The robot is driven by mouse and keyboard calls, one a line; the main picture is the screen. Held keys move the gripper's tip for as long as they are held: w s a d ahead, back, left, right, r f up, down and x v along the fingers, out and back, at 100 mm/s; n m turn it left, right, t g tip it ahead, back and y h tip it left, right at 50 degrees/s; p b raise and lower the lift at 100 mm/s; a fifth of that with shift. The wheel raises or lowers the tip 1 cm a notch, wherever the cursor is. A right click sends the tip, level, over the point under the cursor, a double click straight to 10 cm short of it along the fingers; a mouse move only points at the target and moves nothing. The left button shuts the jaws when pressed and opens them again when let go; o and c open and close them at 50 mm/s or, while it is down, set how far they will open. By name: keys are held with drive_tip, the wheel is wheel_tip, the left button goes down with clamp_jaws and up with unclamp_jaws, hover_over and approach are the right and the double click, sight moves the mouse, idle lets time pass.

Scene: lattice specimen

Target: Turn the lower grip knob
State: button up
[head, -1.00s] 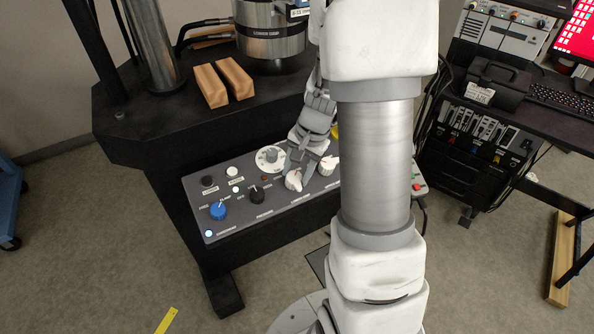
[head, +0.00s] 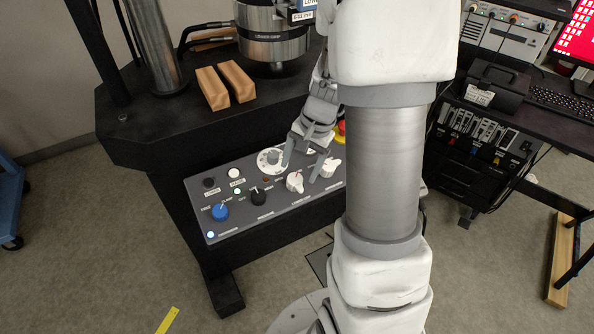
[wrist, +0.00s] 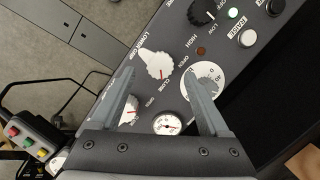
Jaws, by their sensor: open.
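The lower grip knob is a white knob (wrist: 157,64) with a red mark, next to the printed words LOWER GRIP in the wrist view. In the head view it is the left of two white knobs (head: 295,182) on the sloped control panel (head: 232,232). My gripper (head: 302,168) is open and empty, just above the panel. In the wrist view my gripper (wrist: 159,76) has its fingertips on either side of the knob, apart from it. The second white knob (head: 330,167) is partly covered by a finger in the wrist view (wrist: 130,110).
A black knob (head: 258,196) and a blue knob (head: 219,211) sit left on the panel. Wooden blocks (head: 226,85) and the metal lower grip cylinder (head: 272,42) stand above.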

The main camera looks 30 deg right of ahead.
drive_tip(key=p+v, duration=0.3)
drive_tip(key=v, duration=1)
drive_tip(key=shift+r, duration=0.4)
drive_tip(key=shift+s, duration=0.1)
drive_tip(key=s+a+r+n+t+h+p, duration=0.1)
drive_tip(key=s+a+r+n+t+p, duration=0.1)
drive_tip(key=s+a+r+n, duration=0.3)
drive_tip(key=s+a+r+n+t+h+p, duration=0.1)
drive_tip(key=s+a+r+n+t+p, duration=0.1)
drive_tip(key=s+a+r+n+p, duration=0.3)
drive_tip(key=s+a+r, duration=0.3)
drive_tip(key=r, duration=0.3)
drive_tip(key=shift+r+n, duration=0.25)
drive_tip(key=shift+n, duration=0.15)
drive_tip(key=shift+s+d, duration=0.1)
